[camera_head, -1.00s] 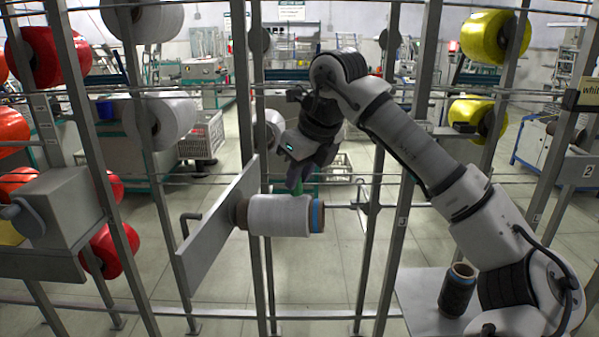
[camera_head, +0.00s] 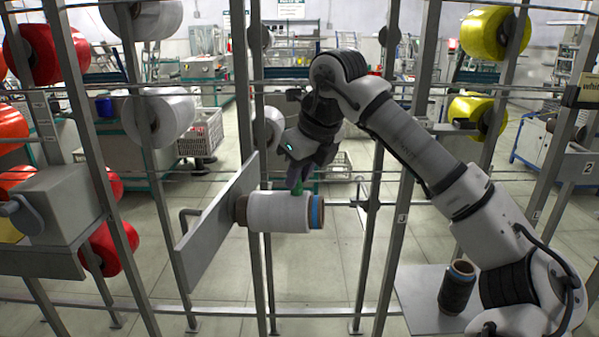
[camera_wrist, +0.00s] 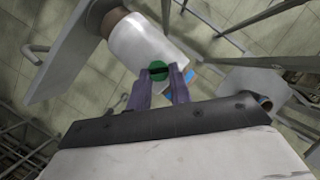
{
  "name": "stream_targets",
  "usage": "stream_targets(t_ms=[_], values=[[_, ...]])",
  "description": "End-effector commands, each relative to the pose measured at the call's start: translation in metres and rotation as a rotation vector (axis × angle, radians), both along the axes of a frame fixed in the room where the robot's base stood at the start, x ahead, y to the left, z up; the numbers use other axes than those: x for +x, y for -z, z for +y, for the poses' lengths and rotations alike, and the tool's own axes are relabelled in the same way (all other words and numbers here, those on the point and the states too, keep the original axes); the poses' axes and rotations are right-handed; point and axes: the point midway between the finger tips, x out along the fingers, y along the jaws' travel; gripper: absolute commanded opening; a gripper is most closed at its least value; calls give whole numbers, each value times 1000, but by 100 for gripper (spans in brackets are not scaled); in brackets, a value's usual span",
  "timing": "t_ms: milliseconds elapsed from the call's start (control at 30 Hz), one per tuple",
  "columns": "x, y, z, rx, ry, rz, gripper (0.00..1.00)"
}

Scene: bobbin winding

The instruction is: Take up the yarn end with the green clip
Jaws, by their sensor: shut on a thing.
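The white yarn bobbin (camera_head: 280,212) sits sideways on a holder at the grey plate, with a blue band at its right end. It also shows in the wrist view (camera_wrist: 140,48). The green clip (camera_wrist: 158,70) is at the bobbin's surface, between my purple fingertips. In the head view a bit of the green clip (camera_head: 297,187) shows just above the bobbin. My gripper (camera_wrist: 158,80) is shut on the green clip, close over the top of the bobbin. The yarn end itself is too fine to make out.
The grey plate (camera_head: 215,235) stands left of the bobbin. Upright metal posts and thin cross rods surround my arm. A dark bobbin (camera_head: 457,288) stands on a grey shelf (camera_head: 412,290) at right. Red, white and yellow spools hang on the rack.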

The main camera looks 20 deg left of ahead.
Motion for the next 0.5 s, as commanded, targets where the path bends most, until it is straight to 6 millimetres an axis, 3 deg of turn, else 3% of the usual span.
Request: stream_targets(t_ms=[300, 500], values=[[0, 1, 0, -1, 0, 0, 2], [0, -9, 1, 0, 0, -1, 2]])
